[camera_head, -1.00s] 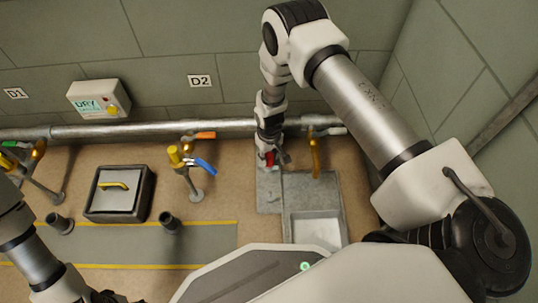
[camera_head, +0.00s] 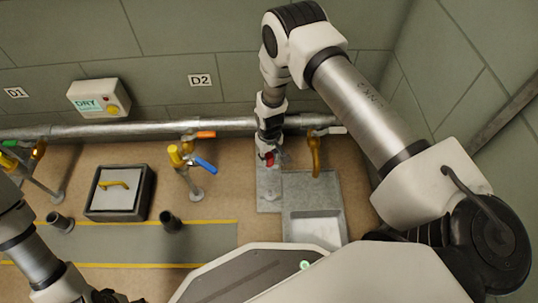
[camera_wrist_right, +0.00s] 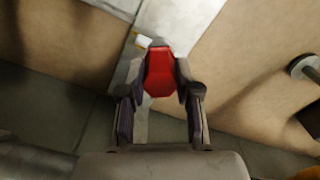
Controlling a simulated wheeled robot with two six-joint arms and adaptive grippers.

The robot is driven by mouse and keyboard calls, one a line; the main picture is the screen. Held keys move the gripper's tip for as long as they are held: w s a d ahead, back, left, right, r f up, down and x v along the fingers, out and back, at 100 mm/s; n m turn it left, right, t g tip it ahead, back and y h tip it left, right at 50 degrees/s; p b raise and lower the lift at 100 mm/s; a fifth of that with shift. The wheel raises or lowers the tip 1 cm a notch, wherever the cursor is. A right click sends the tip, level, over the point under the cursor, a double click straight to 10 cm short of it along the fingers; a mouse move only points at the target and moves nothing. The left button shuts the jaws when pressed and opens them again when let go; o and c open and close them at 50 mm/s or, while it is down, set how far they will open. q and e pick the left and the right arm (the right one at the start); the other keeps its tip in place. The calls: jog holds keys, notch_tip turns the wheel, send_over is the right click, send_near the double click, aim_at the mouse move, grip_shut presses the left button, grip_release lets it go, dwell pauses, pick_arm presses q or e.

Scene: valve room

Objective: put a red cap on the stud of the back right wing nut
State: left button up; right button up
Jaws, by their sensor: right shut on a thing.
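My right gripper (camera_head: 268,162) is shut on a red cap (camera_wrist_right: 159,72), which sits between its two fingertips in the right wrist view. In the head view the red cap (camera_head: 269,157) shows as a small red patch at the end of the arm, above the left part of a grey slab (camera_head: 268,190). I cannot tell whether the cap touches anything below it. No wing nut or stud can be made out; the gripper may hide them. My left arm comes in at the lower left, and its gripper cannot be made out.
A metal pipe (camera_head: 225,125) runs along the wall. A brass tap (camera_head: 316,155) stands right of my gripper, over a grey basin (camera_head: 315,228). A yellow valve with a blue lever (camera_head: 205,166) stands to the left. A box with a yellow handle (camera_head: 120,192) is further left.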

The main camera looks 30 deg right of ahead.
jog(key=o, duration=1.5)
jog(key=shift+r, duration=0.1)
jog(key=shift+r+p, duration=3.25)
jog(key=shift+r, duration=0.4)
jog(key=shift+r, duration=0.1)
